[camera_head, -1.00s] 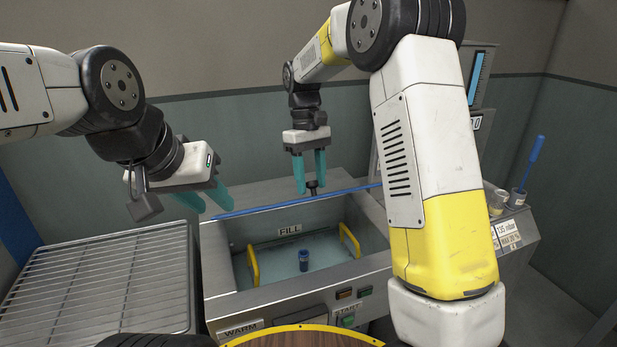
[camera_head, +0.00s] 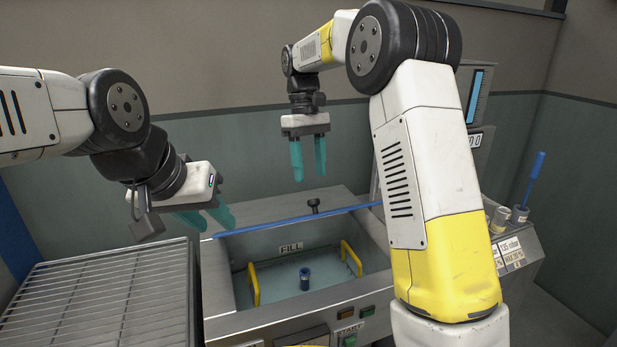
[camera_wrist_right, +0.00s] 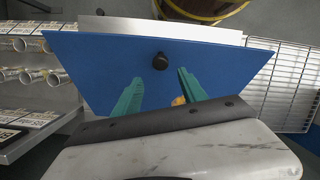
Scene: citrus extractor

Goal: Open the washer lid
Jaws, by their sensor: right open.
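The washer lid (camera_wrist_right: 110,65) is a blue panel with a black knob (camera_wrist_right: 160,61) in the right wrist view. In the head view it appears raised and nearly edge-on, as a thin blue strip (camera_head: 260,226), with the knob (camera_head: 314,205) behind it. The washer basin (camera_head: 325,262) below is open to view, with yellow handles and a blue post inside. My right gripper (camera_head: 309,178) is open and empty above the knob, apart from it; its fingers also show in the right wrist view (camera_wrist_right: 157,76).
A wire rack (camera_head: 100,295) stands left of the washer. A START button panel (camera_head: 352,330) is on the washer's front. At right stand small cups (camera_head: 500,219) and a blue-handled tool (camera_head: 535,175). My right arm hides part of the washer's right side.

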